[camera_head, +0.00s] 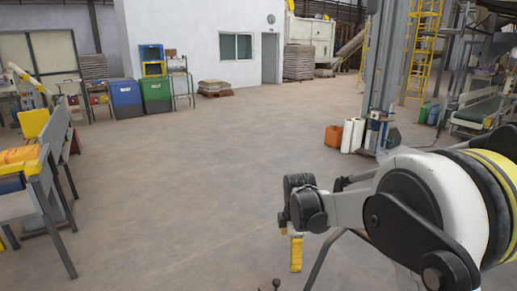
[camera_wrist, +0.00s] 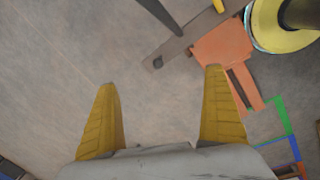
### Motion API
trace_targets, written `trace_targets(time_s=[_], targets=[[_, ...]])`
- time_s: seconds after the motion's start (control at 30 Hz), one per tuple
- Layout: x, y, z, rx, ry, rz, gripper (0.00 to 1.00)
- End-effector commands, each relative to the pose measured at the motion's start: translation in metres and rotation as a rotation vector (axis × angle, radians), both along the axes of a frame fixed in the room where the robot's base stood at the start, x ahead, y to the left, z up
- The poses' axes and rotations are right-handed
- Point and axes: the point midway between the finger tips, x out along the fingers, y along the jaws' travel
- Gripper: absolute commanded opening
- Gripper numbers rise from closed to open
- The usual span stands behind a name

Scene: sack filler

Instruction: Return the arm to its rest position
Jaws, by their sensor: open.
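My arm, white and black with a yellow band, reaches in from the right edge of the head view. My gripper (camera_head: 296,253) hangs below its end, with one yellow finger showing over the floor. In the wrist view, my gripper (camera_wrist: 162,105) has its two yellow fingers wide apart. Only bare grey floor (camera_wrist: 150,110) shows between them, and nothing is held. The fingertips touch nothing that I can see.
A bench with yellow items (camera_head: 20,160) stands at the left. Blue (camera_head: 126,97) and green (camera_head: 157,93) bins stand by the back wall. An orange canister (camera_head: 333,136) and white rolls (camera_head: 352,135) stand near the column at right. The middle floor is clear.

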Motion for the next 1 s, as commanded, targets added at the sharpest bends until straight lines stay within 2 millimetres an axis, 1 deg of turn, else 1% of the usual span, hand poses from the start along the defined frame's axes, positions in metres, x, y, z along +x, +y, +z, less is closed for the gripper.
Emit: trace_targets(time_s=[0.03,0.1,0.17,0.2,0.27,0.3,0.37,0.4,0.53,0.6,0.7,0.83,0.9,1.0], targets=[[-0.016,-0.008,0.024,0.017,-0.025,-0.091,1.00],[-0.036,-0.018,0.051,0.045,-0.061,-0.228,1.00],[-0.054,-0.026,0.072,0.073,-0.092,-0.344,1.00],[-0.068,-0.031,0.085,0.094,-0.112,-0.421,1.00],[-0.088,-0.039,0.101,0.128,-0.141,-0.536,1.00],[-0.102,-0.044,0.110,0.152,-0.161,-0.613,1.00],[-0.124,-0.051,0.122,0.191,-0.188,-0.727,1.00],[-0.139,-0.056,0.128,0.219,-0.206,-0.802,1.00],[-0.187,-0.069,0.140,0.321,-0.260,-1.043,1.00],[-0.212,-0.074,0.141,0.379,-0.285,-1.168,1.00],[-0.241,-0.081,0.137,0.463,-0.313,-1.326,1.00],[-0.267,-0.086,0.129,0.550,-0.335,-1.474,1.00],[-0.275,-0.088,0.126,0.582,-0.342,-1.524,1.00],[-0.280,-0.089,0.123,0.605,-0.345,-1.562,1.00]])
